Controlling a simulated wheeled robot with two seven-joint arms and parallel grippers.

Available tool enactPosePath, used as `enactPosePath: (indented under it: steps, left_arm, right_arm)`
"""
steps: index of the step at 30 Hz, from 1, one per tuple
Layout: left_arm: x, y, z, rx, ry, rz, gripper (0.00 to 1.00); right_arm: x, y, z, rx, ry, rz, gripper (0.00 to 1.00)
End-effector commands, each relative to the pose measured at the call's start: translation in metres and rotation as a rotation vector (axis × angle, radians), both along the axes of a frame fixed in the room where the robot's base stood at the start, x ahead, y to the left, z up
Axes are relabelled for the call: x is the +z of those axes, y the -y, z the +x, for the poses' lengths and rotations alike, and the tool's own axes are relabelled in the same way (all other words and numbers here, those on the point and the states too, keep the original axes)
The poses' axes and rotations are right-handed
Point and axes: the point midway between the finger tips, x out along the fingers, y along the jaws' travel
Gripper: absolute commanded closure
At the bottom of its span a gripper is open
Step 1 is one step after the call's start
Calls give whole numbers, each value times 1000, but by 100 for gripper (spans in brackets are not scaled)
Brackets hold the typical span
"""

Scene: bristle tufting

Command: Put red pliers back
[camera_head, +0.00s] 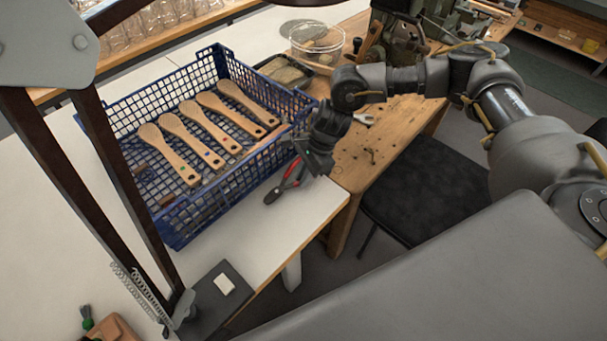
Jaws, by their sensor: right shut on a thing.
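The red pliers (289,178) are at the right corner of the blue crate, above or on the white table (305,212). Their dark end points toward the lower left, and the red handles run up to my right gripper (307,166). My right gripper is shut on the red pliers, and its dark body hides the upper ends of the handles. I cannot tell whether the pliers touch the table. My left gripper is not in view.
The blue crate (190,228) holds several wooden brush bodies (182,155). A dark upright frame (120,185) stands at left. The white table's front is partly clear.

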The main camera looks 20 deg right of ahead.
Motion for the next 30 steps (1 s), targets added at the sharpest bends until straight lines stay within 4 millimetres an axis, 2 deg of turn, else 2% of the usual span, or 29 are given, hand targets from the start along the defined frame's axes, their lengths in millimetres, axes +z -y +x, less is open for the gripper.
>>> enactPosePath:
  steps: [10,11,16,25,30]
  left_arm:
    - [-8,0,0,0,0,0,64]
    - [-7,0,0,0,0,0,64]
    - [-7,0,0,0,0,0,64]
    - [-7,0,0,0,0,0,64]
    - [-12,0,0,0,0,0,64]
  right_arm:
    - [-7,0,0,0,1,1,100]
    - [-6,0,0,0,1,1,84]
    - [-6,0,0,0,1,0,62]
    - [-5,1,0,0,0,0,62]
    - [13,9,1,-1,4,0,62]
